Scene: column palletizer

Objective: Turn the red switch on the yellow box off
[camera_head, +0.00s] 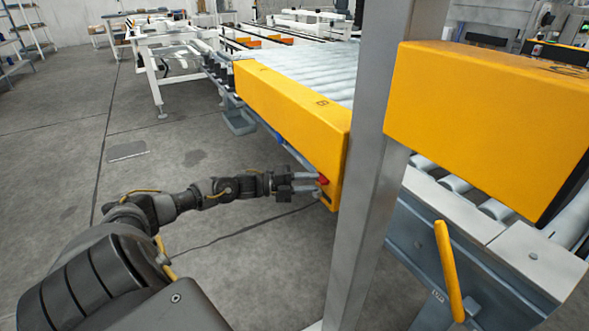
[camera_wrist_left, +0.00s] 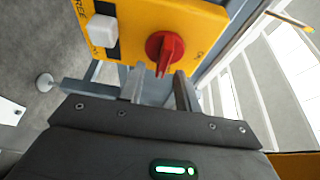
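The red switch (camera_wrist_left: 166,50) is a round rotary knob with a raised grip on the face of the yellow box (camera_wrist_left: 196,14) in the left wrist view. My right gripper is not in view.
A white button or block (camera_wrist_left: 102,30) sits left of the knob. A grey metal post (camera_head: 368,160) stands right of my left gripper. Another yellow box (camera_head: 490,115) and roller conveyor (camera_head: 455,183) lie to the right. Open concrete floor (camera_head: 60,130) is at left.

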